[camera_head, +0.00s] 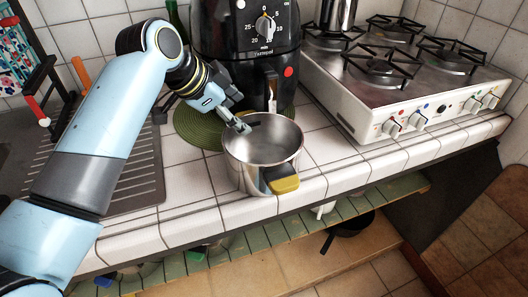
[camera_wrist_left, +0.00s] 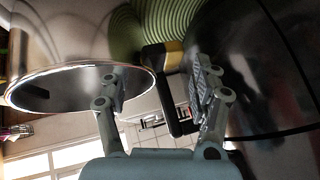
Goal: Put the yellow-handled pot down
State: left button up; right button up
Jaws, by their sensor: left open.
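The steel pot (camera_head: 262,148) stands upright on the white tiled counter, close to its front edge. Its yellow handle (camera_head: 285,184) points toward the front. My left gripper (camera_head: 238,122) is open at the pot's back left rim. In the left wrist view the pot (camera_wrist_left: 60,40) fills the upper left, and one finger of my left gripper (camera_wrist_left: 155,74) overlaps its rim. A dark and yellowish piece (camera_wrist_left: 162,57) shows between the fingers; I cannot tell whether it belongs to the pot. Whether a finger touches the pot is unclear. My right gripper is not in view.
A black air fryer (camera_head: 240,45) stands close behind the pot, by a green round mat (camera_head: 195,125). A white gas stove (camera_head: 365,110) is to the right. A drying rack (camera_head: 140,180) lies left. A green slatted shelf (camera_head: 360,203) with a dark pan (camera_head: 350,224) is below.

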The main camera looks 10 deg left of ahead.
aim_at(245, 119)
pick_arm(q)
jog(key=x, duration=0.4)
jog(key=shift+w, duration=0.1)
grip_shut()
